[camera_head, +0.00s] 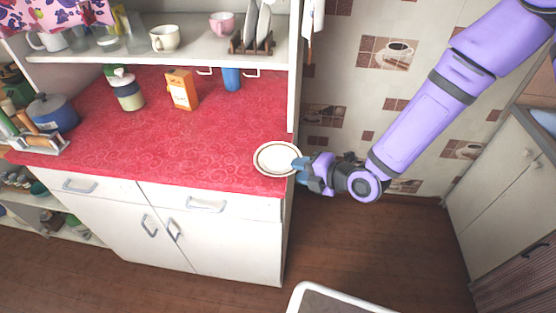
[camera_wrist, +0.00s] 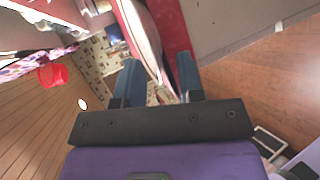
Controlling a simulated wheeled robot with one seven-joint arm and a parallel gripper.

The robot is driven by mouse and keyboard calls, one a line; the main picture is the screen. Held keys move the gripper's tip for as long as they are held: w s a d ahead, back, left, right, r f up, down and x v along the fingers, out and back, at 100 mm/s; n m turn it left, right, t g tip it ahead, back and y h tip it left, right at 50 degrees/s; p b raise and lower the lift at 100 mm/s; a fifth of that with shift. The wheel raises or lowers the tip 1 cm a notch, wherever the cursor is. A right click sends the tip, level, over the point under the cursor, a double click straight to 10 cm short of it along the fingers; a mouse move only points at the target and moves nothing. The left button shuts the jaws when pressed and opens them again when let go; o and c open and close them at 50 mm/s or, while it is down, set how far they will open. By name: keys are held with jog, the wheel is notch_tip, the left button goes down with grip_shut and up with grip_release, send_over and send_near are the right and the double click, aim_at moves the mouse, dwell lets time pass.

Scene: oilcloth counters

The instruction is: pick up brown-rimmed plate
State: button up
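The brown-rimmed plate (camera_head: 277,158) is white with a thin brown ring. In the head view it is at the right front corner of the red counter (camera_head: 215,150), its right side reaching the counter's edge. I cannot tell whether it touches the cloth. My gripper (camera_head: 300,170) is at the plate's right rim, with blue fingers. In the wrist view the plate (camera_wrist: 146,35) is seen nearly edge-on, and its near rim lies between the two fingers of my gripper (camera_wrist: 160,80). The fingers stand apart, with a clear gap between the rim and the left finger.
An orange carton (camera_head: 182,90), a blue cup (camera_head: 232,79) and a jar (camera_head: 127,92) stand further back on the counter. A shelf (camera_head: 190,54) above holds cups and a plate rack. A blue pot (camera_head: 54,112) is at the left. Floor to the right is open.

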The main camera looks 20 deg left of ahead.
jog(key=shift+a+f, duration=0.15)
jog(key=shift+a, duration=0.1)
grip_shut()
jog(key=s+a+r, duration=0.1)
jog(key=s+r, duration=0.1)
jog(key=s, duration=0.6)
jog(key=s+r, duration=0.3)
jog(key=s, duration=0.4)
jog(key=shift+s+a, duration=0.4)
